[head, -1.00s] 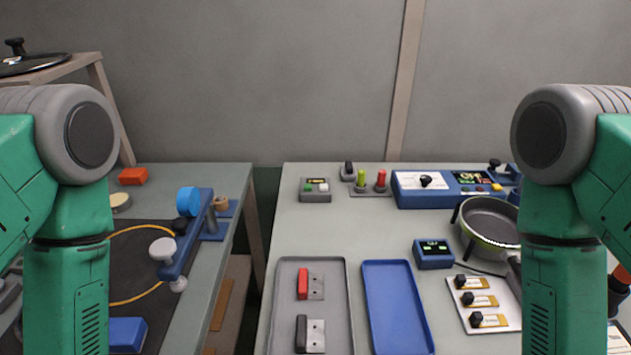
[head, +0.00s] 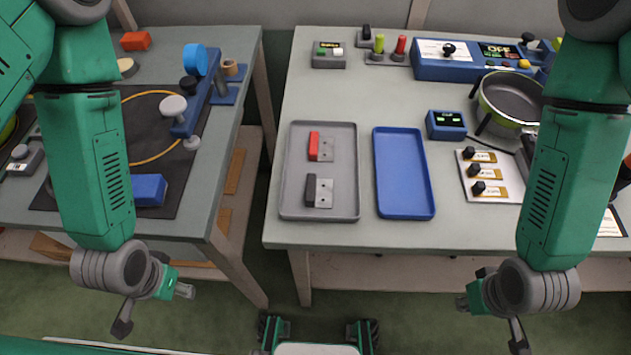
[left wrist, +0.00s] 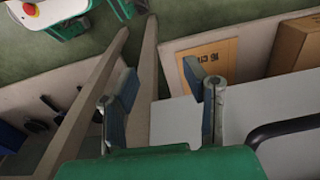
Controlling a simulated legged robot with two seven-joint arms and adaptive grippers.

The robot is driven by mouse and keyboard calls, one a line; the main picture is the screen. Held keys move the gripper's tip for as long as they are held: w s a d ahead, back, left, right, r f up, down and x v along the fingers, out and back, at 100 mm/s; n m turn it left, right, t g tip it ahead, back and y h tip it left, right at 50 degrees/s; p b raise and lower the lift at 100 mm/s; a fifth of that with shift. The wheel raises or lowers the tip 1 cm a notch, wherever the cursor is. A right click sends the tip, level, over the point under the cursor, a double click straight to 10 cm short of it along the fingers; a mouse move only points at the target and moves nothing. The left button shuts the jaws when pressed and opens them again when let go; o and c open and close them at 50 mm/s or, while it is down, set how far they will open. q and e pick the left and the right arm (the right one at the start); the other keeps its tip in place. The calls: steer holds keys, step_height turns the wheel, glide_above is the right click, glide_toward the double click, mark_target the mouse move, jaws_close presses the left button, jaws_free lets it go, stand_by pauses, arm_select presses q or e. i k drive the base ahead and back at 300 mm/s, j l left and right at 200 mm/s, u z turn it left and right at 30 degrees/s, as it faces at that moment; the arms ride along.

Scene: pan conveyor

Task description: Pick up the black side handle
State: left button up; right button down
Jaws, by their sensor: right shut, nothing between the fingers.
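The black side handle (head: 311,190) lies in the grey tray (head: 287,205) on the right-hand table, below a red handle (head: 314,146) in the head view. A pale metal plate adjoins its right side. My left gripper (head: 183,290) hangs low before the left table, well away from the handle. In the left wrist view its two fingers (left wrist: 162,82) stand apart with nothing between them. My right gripper (head: 464,303) is low in front of the right table, small in view, shut and empty. The black handle cannot be made out in the left wrist view.
A blue tray (head: 404,211) lies right of the grey tray. A pan (head: 512,98), a white plate with black knobs (head: 508,172) and a small display box (head: 446,125) stand farther right. A gap separates the tables. A cardboard box (left wrist: 296,45) shows below table height.

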mark_target(322, 199)
steer(key=k+l+z, duration=0.45)
steer(key=k+l, duration=0.25)
steer(key=i, duration=0.4)
